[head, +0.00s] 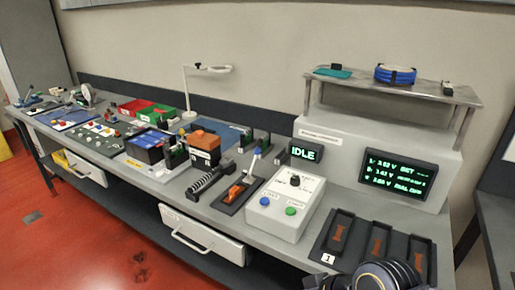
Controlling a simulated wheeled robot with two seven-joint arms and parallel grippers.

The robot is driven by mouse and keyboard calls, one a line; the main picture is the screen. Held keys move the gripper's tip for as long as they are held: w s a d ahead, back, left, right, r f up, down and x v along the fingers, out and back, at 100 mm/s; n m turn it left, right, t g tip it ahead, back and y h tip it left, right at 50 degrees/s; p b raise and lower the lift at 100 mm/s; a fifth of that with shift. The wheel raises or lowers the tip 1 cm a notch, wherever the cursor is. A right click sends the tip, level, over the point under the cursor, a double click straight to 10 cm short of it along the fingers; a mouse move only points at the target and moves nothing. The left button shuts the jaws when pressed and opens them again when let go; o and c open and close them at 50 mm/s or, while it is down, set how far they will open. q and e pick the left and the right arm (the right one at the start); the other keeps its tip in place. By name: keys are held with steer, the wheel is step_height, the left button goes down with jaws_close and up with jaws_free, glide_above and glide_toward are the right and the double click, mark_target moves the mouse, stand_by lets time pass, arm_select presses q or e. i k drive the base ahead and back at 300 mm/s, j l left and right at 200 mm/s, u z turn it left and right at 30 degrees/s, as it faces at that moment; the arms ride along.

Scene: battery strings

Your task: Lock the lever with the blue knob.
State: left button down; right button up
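A small blue spot that looks like a knob (32,87) shows at the far left end of the bench, above a small dark fixture (22,102). It is too small to tell the lever's position or whether it is locked. Nearer, a pale-tipped lever (256,158) stands up from a dark base in the middle of the bench; I see no blue on it. Neither gripper can be made out. A dark rounded part of my own arm shows at the bottom edge, right of centre, far from the blue knob.
A white control box (285,206) has a dial and blue and green buttons. A dark tray (336,213) with several slots lies to its right. Green-lit screens (398,180) stand behind. Boards, bins and an orange-topped block (204,140) crowd the bench. Red floor (90,235) is open in front.

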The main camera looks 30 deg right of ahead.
mark_target(256, 150)
steer(key=z, duration=2.35)
steer(key=i+j, duration=0.1)
steer(key=j, duration=0.25)
steer(key=i+j, duration=0.15)
steer(key=j, duration=0.2)
steer(key=i+j, duration=0.1)
steer(key=j, duration=0.25)
steer(key=i+j, duration=0.1)
steer(key=j, duration=0.25)
